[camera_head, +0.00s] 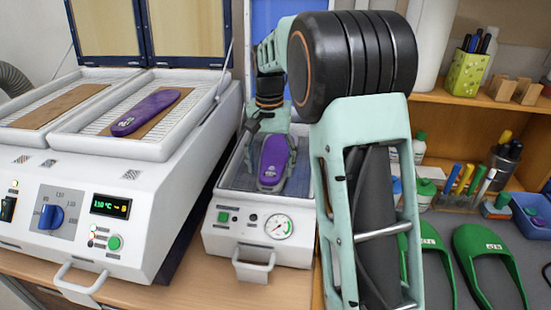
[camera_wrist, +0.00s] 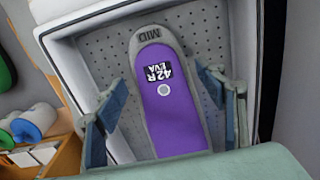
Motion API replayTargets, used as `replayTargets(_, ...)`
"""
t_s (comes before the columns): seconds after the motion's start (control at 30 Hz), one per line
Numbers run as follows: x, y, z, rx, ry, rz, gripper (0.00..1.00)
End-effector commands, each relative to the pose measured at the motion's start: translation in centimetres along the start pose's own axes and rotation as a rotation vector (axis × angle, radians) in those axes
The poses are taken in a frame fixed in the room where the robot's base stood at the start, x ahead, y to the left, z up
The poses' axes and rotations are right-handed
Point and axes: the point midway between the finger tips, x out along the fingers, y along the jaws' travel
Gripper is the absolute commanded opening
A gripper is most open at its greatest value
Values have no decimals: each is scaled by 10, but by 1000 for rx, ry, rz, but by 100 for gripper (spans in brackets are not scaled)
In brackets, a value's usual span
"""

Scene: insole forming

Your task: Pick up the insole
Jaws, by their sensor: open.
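A purple insole (camera_head: 274,157) lies on a grey form inside the middle machine's bed. In the wrist view the insole (camera_wrist: 180,125) has a label reading 42R EVA and a round light dot, and the grey form (camera_wrist: 151,33) under it is marked MID. My gripper (camera_wrist: 165,80) is open, with one finger on each side of the insole and form; gaps show between the fingers and the insole. In the head view my gripper (camera_head: 272,150) reaches down over the bed. A second purple insole (camera_head: 146,112) lies on a brown sheet in the left machine's right tray.
The middle machine (camera_head: 215,230) has raised walls around its perforated bed, a gauge and a front handle. The left heater (camera_head: 150,215) has two open trays with lids up. Green forms (camera_head: 484,262), markers and bottles are on the right.

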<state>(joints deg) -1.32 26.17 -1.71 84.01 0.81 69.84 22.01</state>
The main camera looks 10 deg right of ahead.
Motion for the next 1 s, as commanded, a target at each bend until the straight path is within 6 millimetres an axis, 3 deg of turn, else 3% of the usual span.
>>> replayTargets(0.3,8,0,0,0,0,0,65)
replayTargets(0.63,7,0,0,0,0,0,28)
replayTargets(1.0,2,0,0,0,1,0,25)
